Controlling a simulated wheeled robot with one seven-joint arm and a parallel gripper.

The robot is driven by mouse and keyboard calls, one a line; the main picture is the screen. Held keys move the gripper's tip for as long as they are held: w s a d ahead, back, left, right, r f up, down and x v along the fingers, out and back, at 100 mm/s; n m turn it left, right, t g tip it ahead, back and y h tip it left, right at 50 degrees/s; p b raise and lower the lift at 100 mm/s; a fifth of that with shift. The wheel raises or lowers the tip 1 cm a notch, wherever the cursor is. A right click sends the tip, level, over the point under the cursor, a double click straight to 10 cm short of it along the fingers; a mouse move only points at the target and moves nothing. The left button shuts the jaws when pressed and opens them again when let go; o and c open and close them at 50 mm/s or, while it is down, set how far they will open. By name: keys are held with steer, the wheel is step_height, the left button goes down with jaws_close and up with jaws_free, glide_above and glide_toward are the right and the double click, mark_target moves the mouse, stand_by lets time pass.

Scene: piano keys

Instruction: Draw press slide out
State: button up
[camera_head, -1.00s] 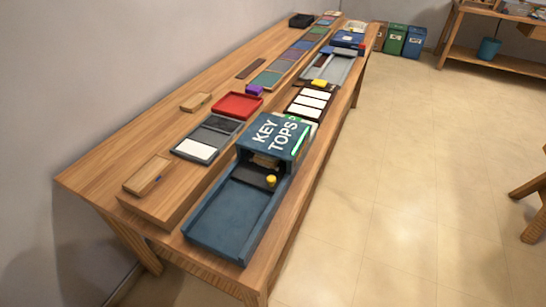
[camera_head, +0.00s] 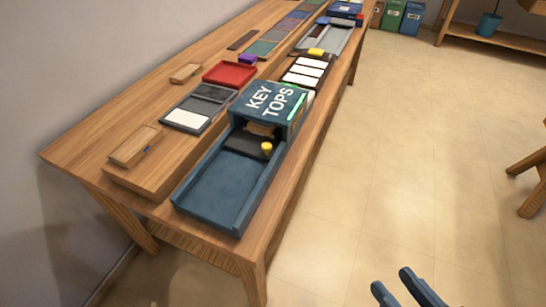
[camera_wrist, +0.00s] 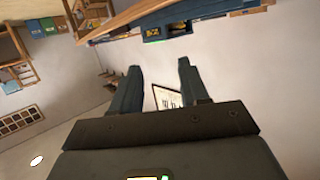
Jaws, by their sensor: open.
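A blue press box labelled "KEY TOPS" (camera_head: 268,100) stands on the near end of the long wooden bench. A dark slide with a yellow knob (camera_head: 266,148) sits at its front opening, with a tan piece (camera_head: 262,129) just behind it under the hood. The blue open tray (camera_head: 222,190) in front of the slide is empty. My gripper (camera_head: 400,288) is at the bottom of the head view, over the floor to the right of the bench, well apart from the press. It also shows in the wrist view (camera_wrist: 157,80), open with nothing between the fingers.
On the bench are a grey tray with a white card (camera_head: 188,119), a red tray (camera_head: 230,74), wooden blocks (camera_head: 135,146) and a rack of white keys (camera_head: 303,72). The floor right of the bench (camera_head: 400,170) is clear. A stool (camera_head: 530,185) stands at the right edge.

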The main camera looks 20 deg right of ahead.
steer(key=shift+o, duration=0.2)
steer(key=w+f+y+b, duration=0.1)
steer(key=w+f+b, duration=0.3)
steer(key=w, duration=0.6)
step_height(320, 180, down, 3)
steer(key=shift+d+r+b, duration=0.1)
steer(key=shift+d+b, duration=0.1)
steer(key=shift+b, duration=0.15)
steer(key=n+t+y+b, duration=0.2)
steer(key=n+y+b, duration=0.4)
steer(key=b, duration=0.4)
glide_toward(270, 148)
steer(key=w+m, duration=0.1)
steer(key=w, duration=0.1)
steer(key=x, duration=0.7)
steer(key=shift+s+a, duration=0.15)
steer(key=shift+a, duration=0.2)
jaws_close()
